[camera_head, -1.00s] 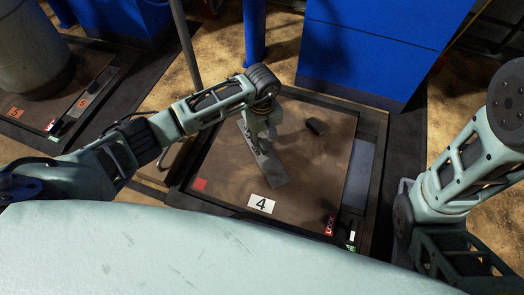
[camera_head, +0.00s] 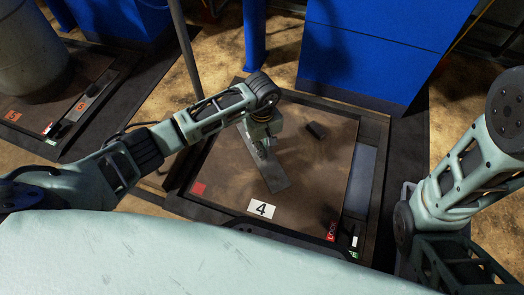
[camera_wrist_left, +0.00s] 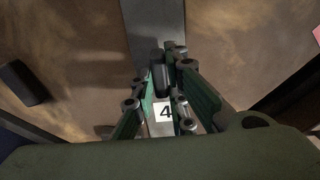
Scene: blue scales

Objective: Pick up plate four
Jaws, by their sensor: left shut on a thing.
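Plate four, a grey flat bar (camera_head: 270,172), lies over the brown scale top (camera_head: 318,175), pointing towards my front. In the left wrist view the bar (camera_wrist_left: 157,22) runs to the top edge, and a white label with a 4 (camera_wrist_left: 165,112) shows between the finger links. My left gripper (camera_head: 262,150) is over the bar's far half. In the wrist view its fingers (camera_wrist_left: 163,82) are shut on plate four around a dark upright part. The gripper hides the bar's far end in the head view. I cannot tell whether the bar touches the scale. My right gripper is out of view.
A small black block (camera_head: 316,130) lies on the scale to the right of my left gripper. A white 4 tag (camera_head: 262,209) is at the scale's front. A blue cabinet (camera_head: 375,50) and a blue post (camera_head: 254,40) stand behind. Another scale holds a 5 bar (camera_head: 92,105).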

